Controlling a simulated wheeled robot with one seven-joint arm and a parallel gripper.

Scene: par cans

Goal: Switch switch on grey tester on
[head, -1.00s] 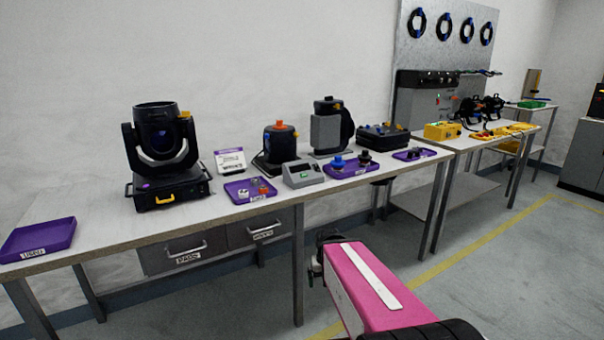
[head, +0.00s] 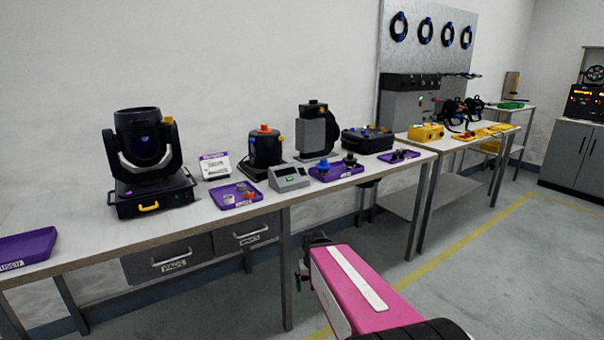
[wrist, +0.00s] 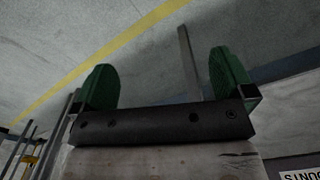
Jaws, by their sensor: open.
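The grey tester (head: 289,177) is a small grey box with a sloped face and a small greenish display. It stands near the front edge of the long workbench in the head view. Its switch is too small to make out. My gripper (wrist: 165,85) shows in the wrist view with two green fingertips wide apart and nothing between them. In the head view my pink arm points toward the bench, its end below and in front of the bench top, right of the tester and apart from it. The tester is not recognisable in the wrist view.
Purple trays with small parts (head: 236,195) and coloured knobs (head: 337,171) flank the tester. A moving-head light (head: 145,160) stands at left, a black device with an orange knob (head: 265,148) behind. Drawers (head: 168,258) and bench legs (head: 286,270) are below. Floor at right is clear.

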